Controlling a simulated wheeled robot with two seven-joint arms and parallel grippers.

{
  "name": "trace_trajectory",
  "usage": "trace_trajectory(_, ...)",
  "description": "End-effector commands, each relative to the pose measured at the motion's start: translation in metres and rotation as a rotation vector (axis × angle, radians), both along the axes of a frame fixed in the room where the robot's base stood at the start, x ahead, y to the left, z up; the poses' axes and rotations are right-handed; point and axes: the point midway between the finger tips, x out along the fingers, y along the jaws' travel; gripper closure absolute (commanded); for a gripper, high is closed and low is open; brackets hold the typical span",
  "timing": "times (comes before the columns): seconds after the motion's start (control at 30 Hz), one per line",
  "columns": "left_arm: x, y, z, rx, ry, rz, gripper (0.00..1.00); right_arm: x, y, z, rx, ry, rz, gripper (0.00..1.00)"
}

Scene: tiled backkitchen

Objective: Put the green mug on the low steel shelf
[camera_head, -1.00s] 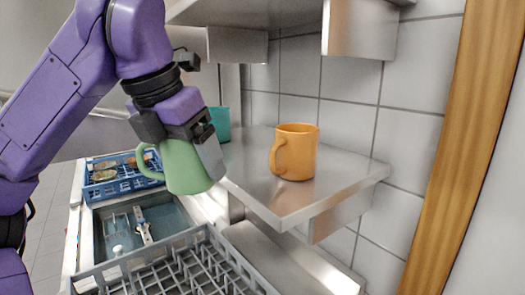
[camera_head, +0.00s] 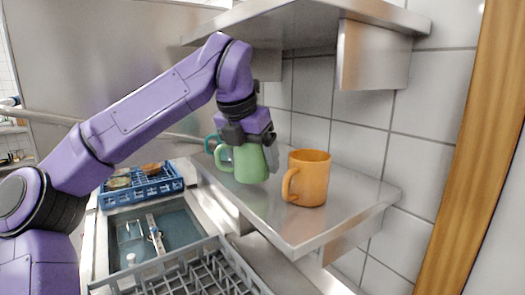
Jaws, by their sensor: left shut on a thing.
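The green mug (camera_head: 247,165) is held upright by my left gripper (camera_head: 250,142), which is shut on its rim from above. The mug's handle points left. It is over the low steel shelf (camera_head: 285,224), left of an orange mug (camera_head: 308,180) that stands there. I cannot tell whether the green mug's base touches the shelf. A teal mug (camera_head: 212,142) shows partly behind my gripper and the green mug. My right gripper is not in view.
An upper steel shelf (camera_head: 300,22) with a bracket (camera_head: 374,57) hangs above. A grey dish rack (camera_head: 190,270) is in front, and a blue rack (camera_head: 150,188) with dishes stands beyond the sink (camera_head: 155,232). The low shelf's front right is bare.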

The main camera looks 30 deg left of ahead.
Motion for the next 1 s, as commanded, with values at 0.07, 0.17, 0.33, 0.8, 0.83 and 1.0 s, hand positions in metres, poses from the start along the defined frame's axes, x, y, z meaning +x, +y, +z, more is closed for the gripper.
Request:
trace_trajectory(0.07, 0.01, 0.0, 0.003, 0.001, 0.002, -0.001, 0.56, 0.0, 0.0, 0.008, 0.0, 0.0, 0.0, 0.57)
trace_trajectory(0.17, 0.032, 0.001, 0.006, -0.001, 0.003, 0.001, 0.56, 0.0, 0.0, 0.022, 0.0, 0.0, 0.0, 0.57)
trace_trajectory(0.33, 0.041, 0.003, -0.013, -0.001, 0.0, 0.001, 0.56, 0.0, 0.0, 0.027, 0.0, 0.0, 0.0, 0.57)
trace_trajectory(0.8, 0.04, 0.003, -0.019, 0.001, -0.001, 0.001, 0.0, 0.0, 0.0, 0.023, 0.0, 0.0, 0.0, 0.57)
trace_trajectory(0.83, 0.04, 0.003, -0.019, 0.0, -0.001, 0.001, 0.0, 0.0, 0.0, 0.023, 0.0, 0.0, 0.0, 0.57)
trace_trajectory(1.0, 0.04, 0.003, -0.017, 0.001, -0.001, 0.001, 0.0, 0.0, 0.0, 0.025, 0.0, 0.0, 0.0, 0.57)
